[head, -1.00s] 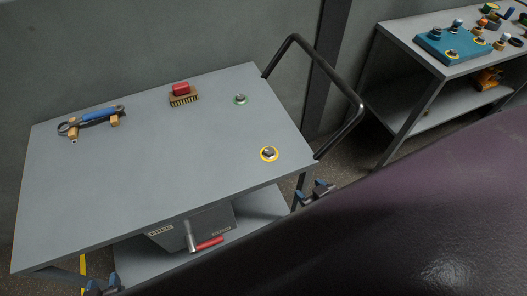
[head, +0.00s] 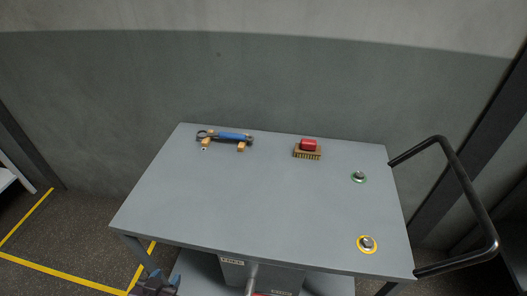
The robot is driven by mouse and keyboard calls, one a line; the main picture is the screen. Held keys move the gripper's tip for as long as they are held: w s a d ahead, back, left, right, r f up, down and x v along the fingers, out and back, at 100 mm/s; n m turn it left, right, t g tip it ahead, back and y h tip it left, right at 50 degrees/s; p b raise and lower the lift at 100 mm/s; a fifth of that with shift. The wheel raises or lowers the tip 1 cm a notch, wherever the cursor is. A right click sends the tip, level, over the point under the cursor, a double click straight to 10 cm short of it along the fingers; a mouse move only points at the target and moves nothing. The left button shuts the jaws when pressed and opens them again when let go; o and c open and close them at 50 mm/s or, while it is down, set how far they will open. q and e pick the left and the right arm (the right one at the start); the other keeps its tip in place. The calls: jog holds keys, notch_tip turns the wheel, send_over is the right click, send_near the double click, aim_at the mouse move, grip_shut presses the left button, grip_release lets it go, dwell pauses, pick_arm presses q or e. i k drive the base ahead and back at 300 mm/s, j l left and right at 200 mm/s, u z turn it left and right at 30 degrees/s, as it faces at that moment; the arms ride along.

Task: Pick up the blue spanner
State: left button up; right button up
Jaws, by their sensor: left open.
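My left gripper (head: 155,284) shows at the bottom edge, low and in front of the cart's front left corner, well apart from the spanner. It is open, and the picture's edge cuts it off.
A red-backed brush (head: 308,149) stands at the back right of the spanner. A green-ringed knob (head: 358,176) and a yellow-ringed knob (head: 367,244) sit at the right. A black handle (head: 465,185) juts out on the right. The wall is close behind; the middle top is clear.

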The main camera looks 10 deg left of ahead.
aim_at(222, 134)
jog(key=k+j+u, duration=0.1)
jog(key=j+u, duration=0.85)
jog(key=j, duration=0.15)
